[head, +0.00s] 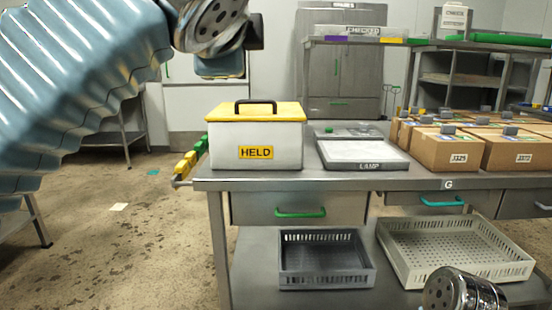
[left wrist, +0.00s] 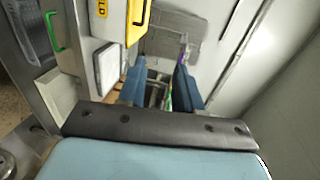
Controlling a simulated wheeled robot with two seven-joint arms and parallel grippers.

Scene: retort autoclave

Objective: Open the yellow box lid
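The white box (head: 240,145) with the "HELD" label stands on the steel table, near its left end. Its yellow lid (head: 226,112) lies flat and shut on top, with a black handle (head: 256,102) arching over it. In the left wrist view the yellow lid (left wrist: 134,30) and part of the black handle (left wrist: 146,12) show at the top edge. My left gripper (left wrist: 160,88) has its two blue fingers apart with nothing held between them. It is clear of the lid and handle; in the head view my left arm is above and left of the box. My right gripper is out of view.
A flat "LAMP" panel (head: 362,153) sits right of the box. Brown cartons (head: 447,150) fill the table's right side. A drawer with a green handle (head: 300,213) is below, above a grey crate (head: 325,277) and a pale crate (head: 400,262). Floor is open at left.

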